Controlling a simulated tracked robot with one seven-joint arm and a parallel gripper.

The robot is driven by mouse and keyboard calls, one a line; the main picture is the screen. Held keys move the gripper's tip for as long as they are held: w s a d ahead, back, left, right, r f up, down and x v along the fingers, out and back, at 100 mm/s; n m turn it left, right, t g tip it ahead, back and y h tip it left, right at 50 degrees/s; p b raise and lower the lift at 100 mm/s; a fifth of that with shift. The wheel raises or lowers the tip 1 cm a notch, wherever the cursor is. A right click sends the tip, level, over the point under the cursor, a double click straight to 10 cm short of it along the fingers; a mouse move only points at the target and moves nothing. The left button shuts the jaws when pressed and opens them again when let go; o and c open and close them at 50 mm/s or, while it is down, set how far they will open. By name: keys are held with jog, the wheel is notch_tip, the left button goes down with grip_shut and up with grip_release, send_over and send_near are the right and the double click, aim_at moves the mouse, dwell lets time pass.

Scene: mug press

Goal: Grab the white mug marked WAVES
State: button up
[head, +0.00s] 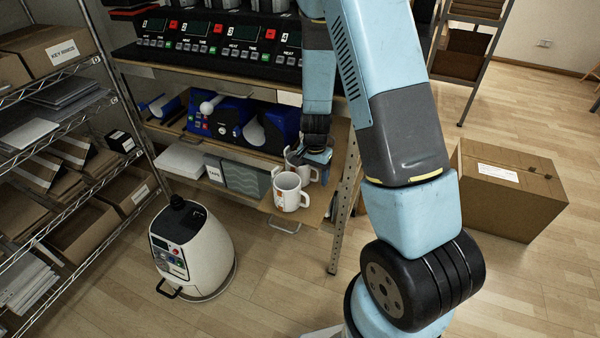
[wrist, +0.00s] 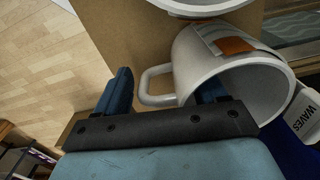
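A white mug (wrist: 185,62) with an orange patch is right at my gripper (wrist: 163,92) in the wrist view. Its handle lies between my two blue fingers, and the right finger overlaps its open mouth. My gripper is open, with a wide gap between the fingers. In the head view this rear mug (head: 293,159) is partly hidden by my gripper (head: 320,157). A white piece printed WAVES (wrist: 304,112) shows at the right edge of the wrist view, cut off; I cannot tell which object bears it. A second white mug (head: 291,194) with an orange mark stands in front.
The mugs stand on a brown board (head: 318,216) at the shelf's lower level. Blue presses (head: 225,125) sit on the level above. A metal rack post (head: 343,225) is close on the right. A white machine (head: 193,250) stands on the floor, and a cardboard box (head: 508,190) is at right.

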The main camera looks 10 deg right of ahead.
jog(key=c, duration=1.2)
